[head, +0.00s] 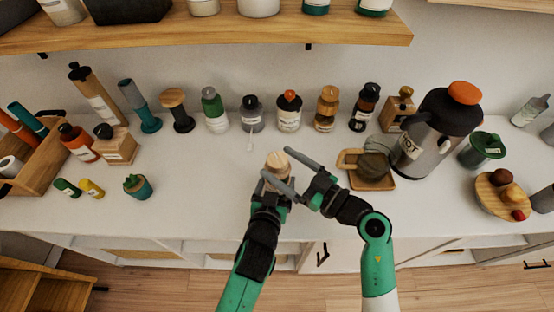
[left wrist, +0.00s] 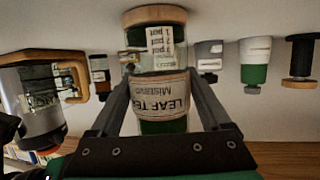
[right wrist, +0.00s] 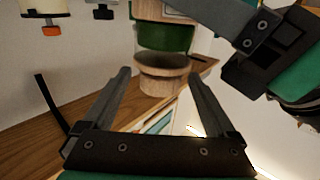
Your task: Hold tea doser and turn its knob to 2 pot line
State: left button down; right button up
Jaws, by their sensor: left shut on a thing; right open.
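The tea doser is a clear jar with a "LEAF TEA" label (left wrist: 165,95), green band and wooden ends. Its round wooden knob (head: 277,161) faces up in the head view. My left gripper (head: 270,190) is shut on the jar body, with its fingers on either side in the left wrist view (left wrist: 160,90). My right gripper (head: 274,161) is open, its fingers reaching to either side of the knob; contact cannot be told. In the right wrist view the knob (right wrist: 158,80) sits between and just beyond the fingertips. A pot scale (left wrist: 162,45) shows on the jar, but its setting is unclear.
Several bottles and jars line the back of the white counter. A wooden tray (head: 385,184) and large grey pot (head: 425,140) stand to the right. A small teal pot (head: 138,187) stands left. A wooden shelf (head: 340,32) overhangs the back.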

jog(key=shift+x, duration=0.9)
jog(key=c, duration=1.4)
jog(key=shift+f+m+t+h, duration=0.2)
jog(key=shift+m+t+h, duration=0.85)
jog(key=shift+h, duration=0.25)
jog(key=shift+r+m+t+h, duration=0.1)
jog(key=shift+m+t+h, duration=0.45)
jog(key=shift+t, duration=0.1)
jog(key=o, duration=1.4)
